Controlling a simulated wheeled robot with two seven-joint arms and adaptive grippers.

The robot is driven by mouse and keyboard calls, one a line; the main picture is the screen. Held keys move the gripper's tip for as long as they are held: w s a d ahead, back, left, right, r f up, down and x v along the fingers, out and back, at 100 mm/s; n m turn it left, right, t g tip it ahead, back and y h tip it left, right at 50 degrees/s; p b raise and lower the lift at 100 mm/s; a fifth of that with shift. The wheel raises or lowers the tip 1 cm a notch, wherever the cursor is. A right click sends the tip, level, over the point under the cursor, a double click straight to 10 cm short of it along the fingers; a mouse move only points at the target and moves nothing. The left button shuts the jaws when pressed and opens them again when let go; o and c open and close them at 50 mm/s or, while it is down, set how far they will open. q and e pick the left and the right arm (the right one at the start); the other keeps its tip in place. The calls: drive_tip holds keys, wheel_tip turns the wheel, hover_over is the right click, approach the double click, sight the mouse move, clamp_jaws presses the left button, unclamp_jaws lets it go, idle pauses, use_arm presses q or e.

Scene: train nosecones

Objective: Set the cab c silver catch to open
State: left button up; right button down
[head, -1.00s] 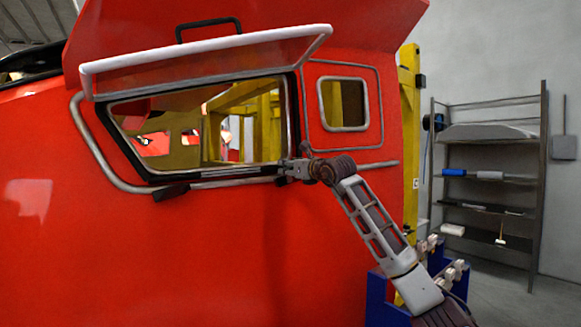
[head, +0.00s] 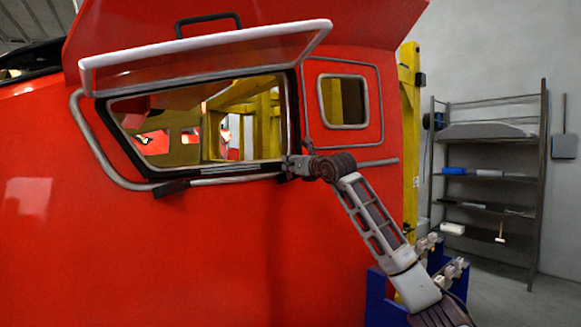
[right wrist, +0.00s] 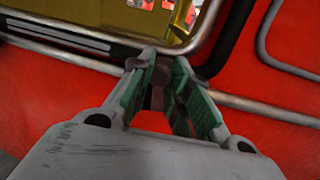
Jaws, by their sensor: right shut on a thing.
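The red cab (head: 230,240) fills most of the head view. Its window hatch (head: 215,50) stands raised above the window opening. My right gripper (head: 286,169) is at the lower right corner of the window frame. In the right wrist view its two green-lined fingers (right wrist: 163,72) are closed on a small grey-brown piece (right wrist: 160,76), apparently the silver catch, just below the frame. The fingers hide much of it, so I cannot tell its setting. A dark catch (head: 171,189) sits at the frame's lower left. My left gripper is not in view.
A silver rail (head: 100,150) curves around the window's left and bottom. A small side window (head: 343,102) is at the right. A blue stand (head: 380,300), a yellow post (head: 409,130) and a dark shelf rack (head: 490,180) are further right.

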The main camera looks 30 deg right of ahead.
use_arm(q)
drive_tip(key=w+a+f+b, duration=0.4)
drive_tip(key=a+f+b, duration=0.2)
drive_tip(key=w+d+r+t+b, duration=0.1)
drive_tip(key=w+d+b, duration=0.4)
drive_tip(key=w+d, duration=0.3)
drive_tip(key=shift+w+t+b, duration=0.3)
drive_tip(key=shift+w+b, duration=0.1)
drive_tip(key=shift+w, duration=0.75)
use_arm(e)
drive_tip(key=d+f+m+h, duration=0.1)
drive_tip(key=d+m+h, duration=0.1)
drive_tip(key=m, duration=0.8)
drive_tip(key=s+d+f+m+h, duration=0.1)
drive_tip(key=d+f+m+h, duration=0.1)
drive_tip(key=m, duration=0.8)
drive_tip(key=shift+s+d+f+m+h, duration=0.15)
drive_tip(key=shift+d+f+m+h, duration=0.25)
drive_tip(key=shift+h, duration=0.5)
drive_tip(key=shift+r, duration=0.1)
